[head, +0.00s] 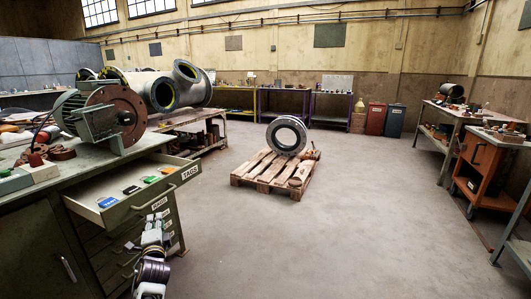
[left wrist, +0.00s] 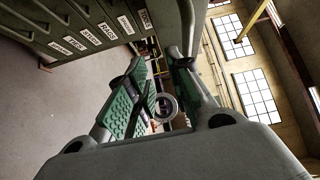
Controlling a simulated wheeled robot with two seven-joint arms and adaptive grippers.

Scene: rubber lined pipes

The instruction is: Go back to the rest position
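My left gripper (head: 153,228) is low at the left in the head view, in front of the drawer cabinet and just below its open top drawer (head: 135,196). In the left wrist view my left gripper (left wrist: 161,68) shows two green-padded fingers apart, with nothing held between them. The labelled drawer fronts (left wrist: 90,38) show beyond the fingers at the upper left of that view. My right gripper is not in view.
The open drawer holds small coloured items and juts out above my left gripper. A motor (head: 98,112) stands on the bench. A pallet (head: 272,175) bearing a flanged ring (head: 286,150) stands mid-floor. An orange cart (head: 480,165) is at right. The floor (head: 350,240) ahead is clear.

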